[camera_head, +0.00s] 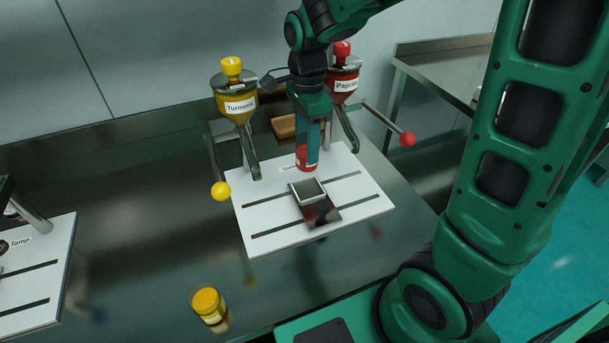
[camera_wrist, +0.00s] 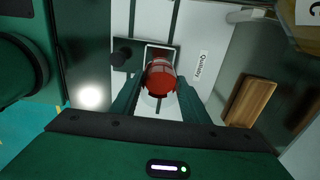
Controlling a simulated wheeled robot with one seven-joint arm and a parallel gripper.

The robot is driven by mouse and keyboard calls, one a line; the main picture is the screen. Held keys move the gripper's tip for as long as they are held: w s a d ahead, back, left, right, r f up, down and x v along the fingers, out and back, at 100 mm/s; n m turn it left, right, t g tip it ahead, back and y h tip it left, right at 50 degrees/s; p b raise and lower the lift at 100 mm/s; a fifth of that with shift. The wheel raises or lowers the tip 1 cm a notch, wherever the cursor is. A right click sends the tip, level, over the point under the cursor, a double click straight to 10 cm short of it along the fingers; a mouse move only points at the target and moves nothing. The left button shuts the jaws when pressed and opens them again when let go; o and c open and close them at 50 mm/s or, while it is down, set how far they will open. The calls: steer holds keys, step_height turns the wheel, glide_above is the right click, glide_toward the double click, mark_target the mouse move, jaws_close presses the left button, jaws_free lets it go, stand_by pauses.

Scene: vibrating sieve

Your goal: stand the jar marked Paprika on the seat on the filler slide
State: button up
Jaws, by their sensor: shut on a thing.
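My gripper (camera_head: 306,160) is shut on a red jar (camera_head: 304,163), which also shows between the fingers in the wrist view (camera_wrist: 160,78). No name can be read on the jar. The jar is over the white filler board (camera_head: 265,225), behind the seat in the head view. The seat is a square silver-rimmed holder (camera_head: 307,190) on a dark slide plate (camera_head: 322,212). In the wrist view the seat (camera_wrist: 160,46) is just beyond the jar and partly hidden by it. I cannot tell how high the jar is above the board.
A yellow Turmeric hopper (camera_head: 238,100) and a red Paprika hopper (camera_head: 345,80) stand at the back of the board, with ball-ended levers. A yellow jar (camera_head: 208,304) stands at the counter's front. A wooden block (camera_head: 284,126) lies behind. The Tamp board (camera_head: 40,275) is at left.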

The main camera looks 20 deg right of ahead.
steer(key=f, duration=0.8)
steer(key=shift+d+f, duration=0.25)
steer(key=shift+f, duration=0.05)
steer(key=o, duration=1.2)
steer(key=shift+f, duration=0.1)
steer(key=shift+c, duration=0.2)
step_height(320, 180, up, 12)
steer(key=s+d+n, duration=0.5)
steer(key=s+d, duration=0.3)
steer(key=s, duration=0.3)
steer(key=s+d+n, duration=0.6)
steer(key=s+d, duration=0.3)
steer(key=s, duration=0.3)
steer(key=shift+s+d+f, duration=0.25)
